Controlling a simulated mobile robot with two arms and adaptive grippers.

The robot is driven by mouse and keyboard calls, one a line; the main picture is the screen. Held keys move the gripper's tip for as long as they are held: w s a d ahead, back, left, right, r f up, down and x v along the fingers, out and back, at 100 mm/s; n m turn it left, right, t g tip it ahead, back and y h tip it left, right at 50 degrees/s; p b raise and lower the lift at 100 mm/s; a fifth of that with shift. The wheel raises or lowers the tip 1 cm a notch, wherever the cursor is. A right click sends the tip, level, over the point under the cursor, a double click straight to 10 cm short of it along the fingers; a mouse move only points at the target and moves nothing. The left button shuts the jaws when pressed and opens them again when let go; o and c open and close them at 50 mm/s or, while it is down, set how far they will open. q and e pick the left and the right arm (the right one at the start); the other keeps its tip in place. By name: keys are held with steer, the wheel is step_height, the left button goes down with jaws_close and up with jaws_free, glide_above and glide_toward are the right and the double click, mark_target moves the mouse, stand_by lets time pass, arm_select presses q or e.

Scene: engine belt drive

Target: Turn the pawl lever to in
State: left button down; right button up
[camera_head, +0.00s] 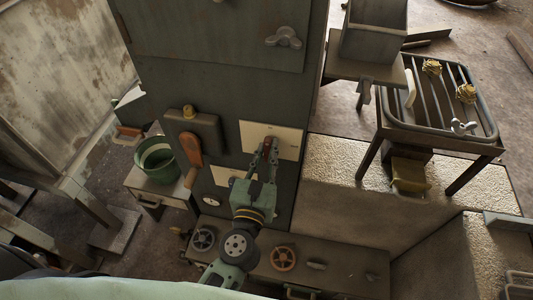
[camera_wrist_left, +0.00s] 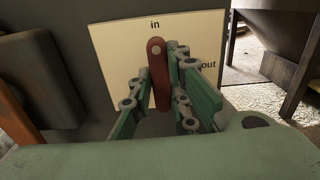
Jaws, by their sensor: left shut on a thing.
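The pawl lever (camera_wrist_left: 157,75) is a red bar in front of a pale plate (camera_wrist_left: 115,50) marked "in" at the top and "out" at the right. In the left wrist view the lever is nearly upright, its rounded upper end just below "in". Its lower part is between the fingers. My left gripper (camera_wrist_left: 163,88) is shut on the lever, a finger on each side. In the head view the gripper (camera_head: 265,158) reaches up to the plate (camera_head: 285,139), and only a little of the red lever (camera_head: 267,145) shows. My right gripper is not in view.
An orange-handled lever (camera_head: 190,150) on a grey box is left of the plate. Handwheels (camera_head: 284,259) are on the low ledge below. A green bucket (camera_head: 155,158) stands at the left. A metal rack (camera_head: 440,95) stands at the right.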

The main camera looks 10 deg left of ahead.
arm_select(q)
steer(key=shift+f, duration=0.2)
steer(key=c, duration=1.7)
jaws_free()
steer(key=shift+r, duration=0.15)
steer(key=shift+s, duration=0.1)
steer(key=s, duration=1.2)
